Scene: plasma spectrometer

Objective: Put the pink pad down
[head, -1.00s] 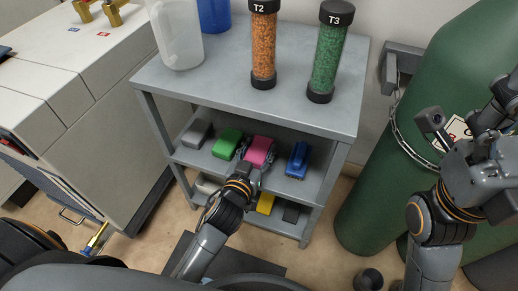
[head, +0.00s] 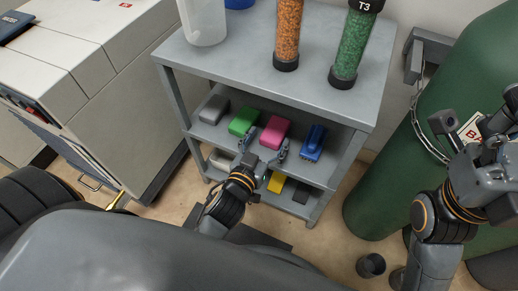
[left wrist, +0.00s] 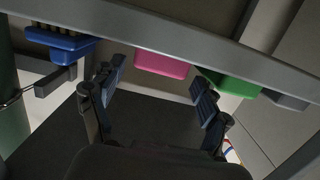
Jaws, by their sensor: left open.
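The pink pad (head: 274,131) rests on the middle shelf of the grey rack, between a green block (head: 243,121) and a blue brush (head: 313,142). My left gripper (head: 263,149) is open and empty just in front of the pad, apart from it. In the left wrist view, the pink pad (left wrist: 163,63) shows beyond the open fingers of the left gripper (left wrist: 157,88), partly hidden by the shelf edge. My right gripper (head: 472,128) is at the right, its fingers spread with nothing between them, in front of the green cylinder.
The grey rack (head: 250,77) holds tubes of orange (head: 288,30) and green (head: 352,48) grains on top. A grey block (head: 214,108) is at the shelf's left. Yellow (head: 276,182) and dark blocks lie below. A green cylinder (head: 385,190) stands right.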

